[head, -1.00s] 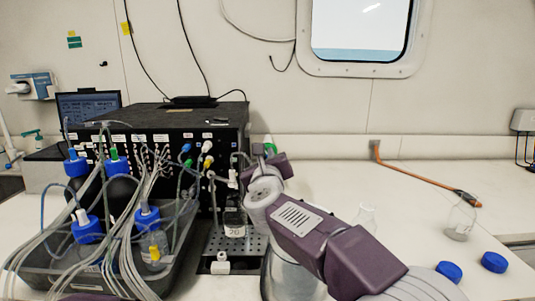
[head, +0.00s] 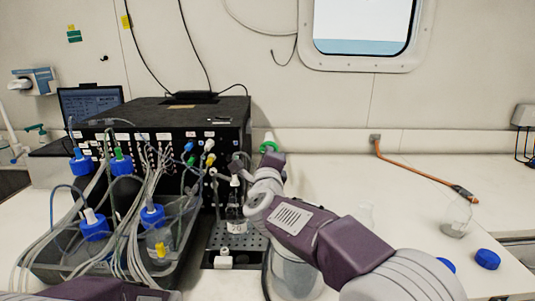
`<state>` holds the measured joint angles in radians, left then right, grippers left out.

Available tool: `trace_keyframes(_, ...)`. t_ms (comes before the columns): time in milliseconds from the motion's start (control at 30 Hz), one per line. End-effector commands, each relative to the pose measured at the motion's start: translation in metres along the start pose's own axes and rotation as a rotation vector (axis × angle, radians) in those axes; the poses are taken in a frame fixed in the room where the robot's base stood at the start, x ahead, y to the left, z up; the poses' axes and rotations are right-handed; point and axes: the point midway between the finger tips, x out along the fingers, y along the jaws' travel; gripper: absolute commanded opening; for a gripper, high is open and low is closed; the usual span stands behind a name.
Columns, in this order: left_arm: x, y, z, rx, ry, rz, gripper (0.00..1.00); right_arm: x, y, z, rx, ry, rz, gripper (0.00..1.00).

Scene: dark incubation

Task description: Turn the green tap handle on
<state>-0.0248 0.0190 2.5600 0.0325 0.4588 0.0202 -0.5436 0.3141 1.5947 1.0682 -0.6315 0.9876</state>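A small green handle-like part (head: 36,127) shows at the far left, by the wall left of the laptop; it looks like a tap handle, but is too small to read its position. Another green part with white on it (head: 268,144) stands just behind my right gripper (head: 272,162), at the right end of the black box. My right gripper points away from me; its fingers are partly hidden by its own wrist, and I cannot tell whether it touches anything. My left gripper is out of view; only a purple piece of my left arm shows at the bottom left.
A black box (head: 180,112) with tubes stands behind a grey tray (head: 50,272) of blue-capped bottles. A small dark bottle (head: 236,215) stands on a perforated plate. A glass flask (head: 456,215), blue caps (head: 487,259) and an orange hose (head: 415,172) lie right. The right bench is mostly clear.

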Motion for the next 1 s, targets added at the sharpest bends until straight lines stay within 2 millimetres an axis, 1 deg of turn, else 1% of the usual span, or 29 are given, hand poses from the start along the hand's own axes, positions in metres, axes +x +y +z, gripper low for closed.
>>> trace_keyframes(200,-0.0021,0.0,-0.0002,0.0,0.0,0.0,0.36,-0.0001,0.0012,0.0001,-0.037,0.0,0.003,0.0)
trace_keyframes(633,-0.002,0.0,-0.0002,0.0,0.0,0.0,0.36,0.0,0.0018,-0.0001,-0.042,0.0,0.003,0.0)
trace_keyframes(667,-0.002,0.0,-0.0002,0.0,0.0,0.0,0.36,0.0,0.0018,-0.0001,-0.042,0.0,0.003,0.2)
trace_keyframes(700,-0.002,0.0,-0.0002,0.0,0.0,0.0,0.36,0.0,0.0017,0.0,-0.042,0.0,0.003,0.31)
trace_keyframes(733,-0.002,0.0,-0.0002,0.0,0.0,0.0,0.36,0.0,0.0016,0.0,-0.042,0.0,0.003,0.34)
trace_keyframes(1000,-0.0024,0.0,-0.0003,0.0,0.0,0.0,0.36,0.0,0.0005,0.0001,-0.041,0.0,0.001,0.34)
